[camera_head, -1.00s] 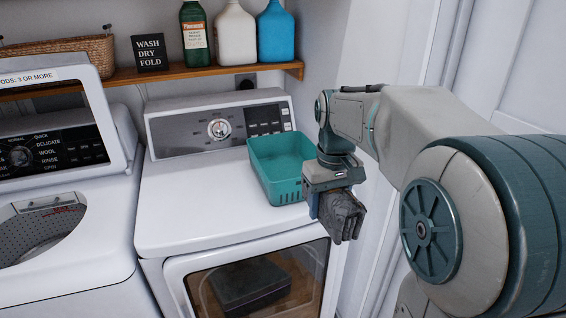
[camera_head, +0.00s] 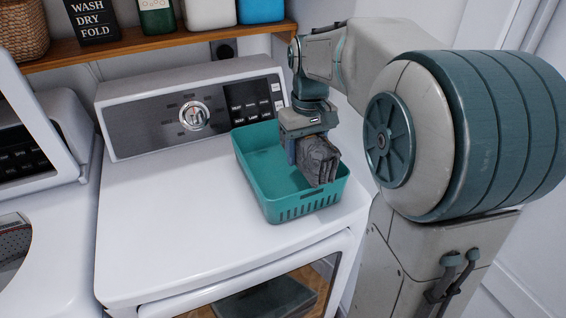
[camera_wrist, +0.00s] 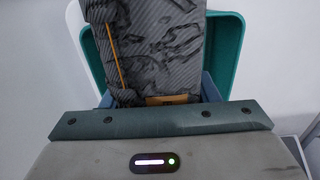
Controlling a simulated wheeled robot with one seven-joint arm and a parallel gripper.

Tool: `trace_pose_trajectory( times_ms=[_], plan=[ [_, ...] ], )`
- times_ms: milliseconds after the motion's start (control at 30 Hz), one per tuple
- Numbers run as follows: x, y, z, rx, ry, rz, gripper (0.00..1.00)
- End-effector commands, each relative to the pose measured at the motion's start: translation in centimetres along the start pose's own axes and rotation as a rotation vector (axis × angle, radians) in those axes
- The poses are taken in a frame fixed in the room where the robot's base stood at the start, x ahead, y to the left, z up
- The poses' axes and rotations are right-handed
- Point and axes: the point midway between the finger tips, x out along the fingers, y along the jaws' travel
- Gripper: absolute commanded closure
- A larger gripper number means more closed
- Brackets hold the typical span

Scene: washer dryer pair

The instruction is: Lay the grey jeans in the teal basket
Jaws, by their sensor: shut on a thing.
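The grey jeans (camera_head: 318,160) are a folded dark grey bundle hanging below my gripper (camera_head: 307,148). My gripper is shut on them. In the head view they overlap the right part of the teal basket (camera_head: 285,210), which stands on top of the dryer. The wrist view shows the jeans (camera_wrist: 165,45) large in front of my gripper, with the basket's teal rim (camera_wrist: 229,50) behind them. The jeans appear to be over the basket opening; I cannot tell whether they touch its floor or wall. The visible left part of the basket is empty.
The white dryer top (camera_head: 190,215) is clear left of the basket. Its control panel (camera_head: 190,110) rises behind. A wooden shelf (camera_head: 150,45) with bottles, a sign and a wicker basket is above. The open washer (camera_head: 35,220) is at the left.

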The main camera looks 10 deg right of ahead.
Motion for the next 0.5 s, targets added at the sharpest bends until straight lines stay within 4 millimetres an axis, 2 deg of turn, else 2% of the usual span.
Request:
trace_pose_trajectory(
  times_ms=[200,500],
  plan=[
    [2.3,-0.1,-4.0,-0.002,-0.002,-0.001,0.87],
    [5.1,-0.3,-8.9,-0.001,0.0,-0.001,0.87]
  ],
)
